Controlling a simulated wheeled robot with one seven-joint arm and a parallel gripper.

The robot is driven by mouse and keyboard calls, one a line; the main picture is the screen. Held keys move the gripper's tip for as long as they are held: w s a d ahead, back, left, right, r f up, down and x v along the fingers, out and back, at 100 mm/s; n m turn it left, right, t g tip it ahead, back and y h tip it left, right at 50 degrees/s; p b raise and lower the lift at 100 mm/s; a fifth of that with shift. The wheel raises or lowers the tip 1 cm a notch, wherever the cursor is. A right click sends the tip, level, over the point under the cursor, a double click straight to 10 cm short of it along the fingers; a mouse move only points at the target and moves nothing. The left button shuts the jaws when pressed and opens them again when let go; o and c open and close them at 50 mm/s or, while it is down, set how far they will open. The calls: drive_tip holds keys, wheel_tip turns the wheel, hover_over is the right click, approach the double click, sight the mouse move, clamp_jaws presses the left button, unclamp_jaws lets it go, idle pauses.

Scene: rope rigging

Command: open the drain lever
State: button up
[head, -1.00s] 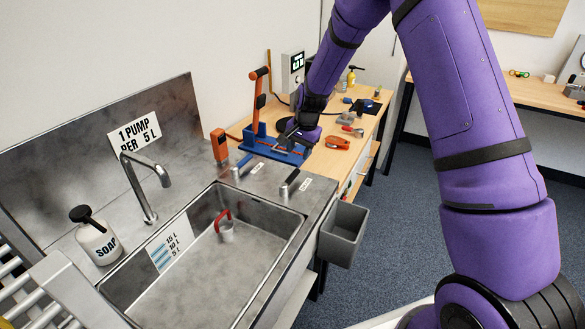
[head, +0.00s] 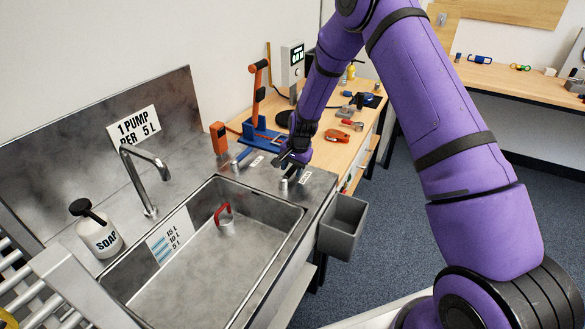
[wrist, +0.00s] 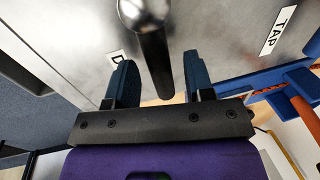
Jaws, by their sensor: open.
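The drain lever (head: 285,183) stands on the steel sink deck near the right end of the sink, with a silver base. In the wrist view its black handle (wrist: 154,62) lies between my two fingers, and I see a gap on each side. My gripper (wrist: 158,66) is open around it; in the head view my gripper (head: 292,160) is just above the lever and hides most of its handle. The drain label (wrist: 116,57) is mostly hidden behind a finger in the wrist view.
The tap lever (head: 243,155) with a blue handle stands just left, by its TAP label (wrist: 279,30). An orange device (head: 219,137) and a blue-and-orange stand (head: 262,134) are close behind. A grey bin (head: 343,226) hangs at the right. A red-handled grey piece (head: 227,226) sits in the sink.

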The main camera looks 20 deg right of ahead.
clamp_jaws()
idle(0.3)
drive_tip(key=m, duration=0.1)
drive_tip(key=s+d+m, duration=0.1)
drive_tip(key=m, duration=0.1)
drive_tip(key=shift+s+m+h, duration=0.25)
drive_tip(key=shift+m+h, duration=0.05)
drive_tip(key=s+m, duration=0.1)
drive_tip(key=m, duration=0.2)
drive_tip(key=shift+s+d+m+t+h, duration=0.2)
drive_tip(key=shift+s+m+t+h, duration=0.1)
drive_tip(key=shift+s, duration=0.1)
drive_tip(key=s+m, duration=0.1)
drive_tip(key=m, duration=0.2)
drive_tip(key=shift+s+h, duration=0.35)
drive_tip(key=shift+h, duration=0.05)
drive_tip(key=shift+s+a+m+h, duration=0.15)
drive_tip(key=shift+s+m, duration=0.25)
drive_tip(key=shift+m, duration=0.55)
drive_tip(key=shift+s+a+m+h, duration=0.15)
drive_tip(key=shift+s+m, duration=0.2)
drive_tip(key=shift+m, duration=0.6)
